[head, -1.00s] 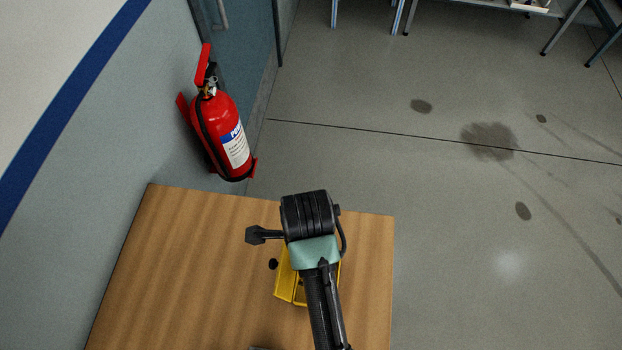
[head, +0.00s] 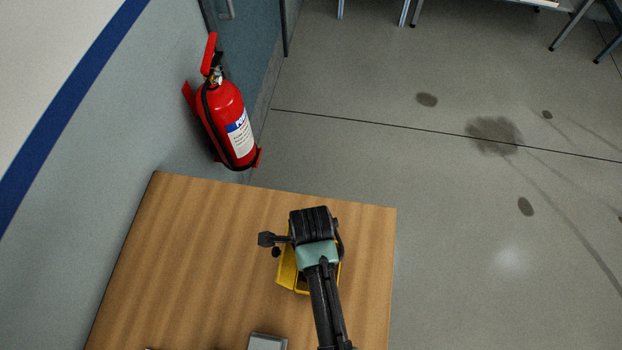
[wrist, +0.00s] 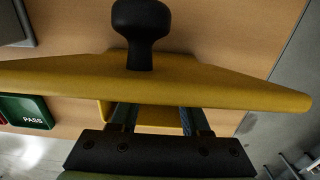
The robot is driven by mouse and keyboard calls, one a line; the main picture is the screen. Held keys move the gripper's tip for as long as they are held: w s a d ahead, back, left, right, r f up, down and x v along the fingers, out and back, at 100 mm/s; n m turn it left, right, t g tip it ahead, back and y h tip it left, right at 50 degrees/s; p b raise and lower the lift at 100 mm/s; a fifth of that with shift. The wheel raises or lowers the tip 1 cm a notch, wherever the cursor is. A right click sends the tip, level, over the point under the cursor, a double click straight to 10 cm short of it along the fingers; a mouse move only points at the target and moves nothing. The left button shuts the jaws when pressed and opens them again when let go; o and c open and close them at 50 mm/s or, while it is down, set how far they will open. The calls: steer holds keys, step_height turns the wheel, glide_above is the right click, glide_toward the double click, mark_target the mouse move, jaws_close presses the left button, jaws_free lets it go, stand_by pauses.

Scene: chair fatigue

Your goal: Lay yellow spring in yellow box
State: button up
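A yellow box (head: 287,268) stands on the wooden table, mostly covered by my arm in the head view. In the wrist view a wide yellow panel (wrist: 225,82), seemingly its raised lid, crosses the picture. A black knob (wrist: 140,28) stands on this panel; it also shows left of the box in the head view (head: 276,252). My gripper (wrist: 158,118) is at the box, its two fingers apart at their bases and passing behind the panel. The fingertips are hidden, so I cannot tell what is between them. I see no yellow spring.
The wooden table (head: 200,250) is bare left of the box. A grey object (head: 267,342) lies at the near edge of the head view. A green tray marked PASS (wrist: 27,111) shows in the wrist view. A red fire extinguisher (head: 225,120) is by the wall.

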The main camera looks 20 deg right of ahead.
steer(key=o, duration=0.5)
steer(key=shift+c, duration=0.2)
step_height(320, 180, up, 12)
steer(key=shift+r, duration=0.2)
steer(key=shift+w, duration=0.1)
